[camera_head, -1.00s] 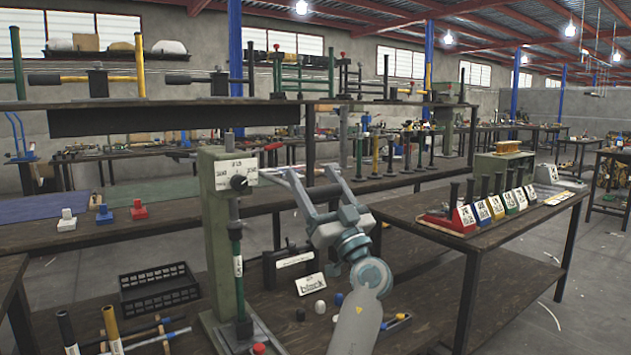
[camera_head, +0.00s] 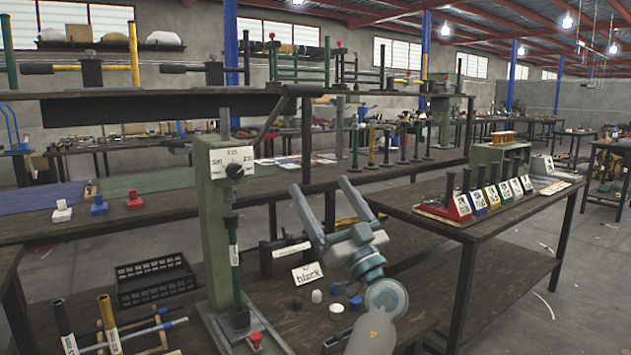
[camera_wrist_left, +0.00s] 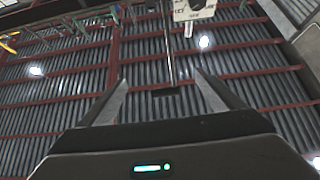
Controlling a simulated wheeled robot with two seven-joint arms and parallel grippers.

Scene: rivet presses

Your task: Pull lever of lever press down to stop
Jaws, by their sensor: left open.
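The lever press (camera_head: 222,210) has a grey-green column, a white dial plate (camera_head: 232,162) and a dark green ram (camera_head: 234,255). Its dark lever (camera_head: 270,117) slants up and right from the head and ends in a black grip (camera_head: 302,90). My left gripper (camera_head: 320,190) is open and empty, right of the press head and below the grip, apart from it. In the left wrist view the fingers (camera_wrist_left: 162,92) point at the ceiling. My right gripper is not in view.
A black crate (camera_head: 155,280) and tubes on a rack (camera_head: 110,325) lie left of the press. A side table (camera_head: 450,235) with colored blocks stands right.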

